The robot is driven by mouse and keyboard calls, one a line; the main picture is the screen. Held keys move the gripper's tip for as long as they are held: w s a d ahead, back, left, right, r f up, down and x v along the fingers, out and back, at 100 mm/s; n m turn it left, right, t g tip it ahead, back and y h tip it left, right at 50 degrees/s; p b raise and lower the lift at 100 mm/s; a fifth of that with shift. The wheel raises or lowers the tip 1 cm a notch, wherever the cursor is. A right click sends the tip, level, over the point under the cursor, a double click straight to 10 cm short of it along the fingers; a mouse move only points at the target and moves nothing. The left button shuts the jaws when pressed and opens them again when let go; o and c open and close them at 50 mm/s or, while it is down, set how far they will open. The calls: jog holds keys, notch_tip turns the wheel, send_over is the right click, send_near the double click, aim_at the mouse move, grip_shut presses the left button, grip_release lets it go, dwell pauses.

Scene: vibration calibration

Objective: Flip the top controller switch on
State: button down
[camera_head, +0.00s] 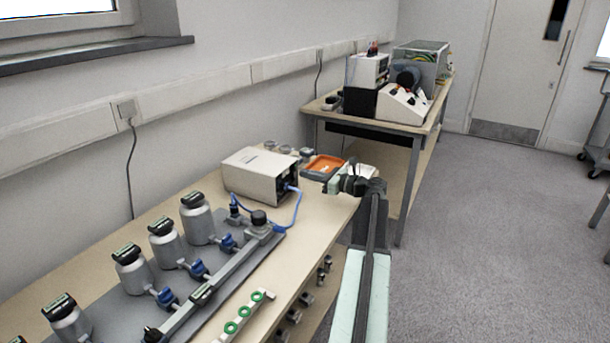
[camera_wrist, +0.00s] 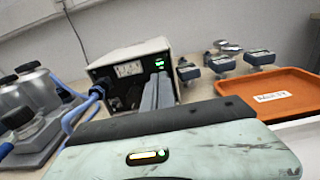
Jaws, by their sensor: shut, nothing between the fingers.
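The controller is a beige box (camera_head: 262,174) on the near bench, with a blue cable at its front. In the wrist view the controller (camera_wrist: 128,52) shows a dark front panel with a white meter and small green-lit marks at its right side. My gripper (camera_head: 333,186) is at the bench's right edge, to the right of the box. In the wrist view my gripper (camera_wrist: 158,80) has its two grey fingers together, empty, in front of the panel's right part. They cover part of the panel. I cannot make out the top switch or whether the fingers touch it.
An orange tray (camera_head: 323,167) lies right of the controller, near several small metal-and-dark devices (camera_wrist: 222,62). Grey bottles (camera_head: 195,218) stand on a manifold plate at the left. A blue cable (camera_head: 297,208) loops before the box. A second bench (camera_head: 408,130) stands behind.

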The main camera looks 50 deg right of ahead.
jog(key=v, duration=0.4)
jog(key=f+b+v, duration=0.1)
jog(key=v, duration=0.7)
jog(key=shift+f, duration=0.3)
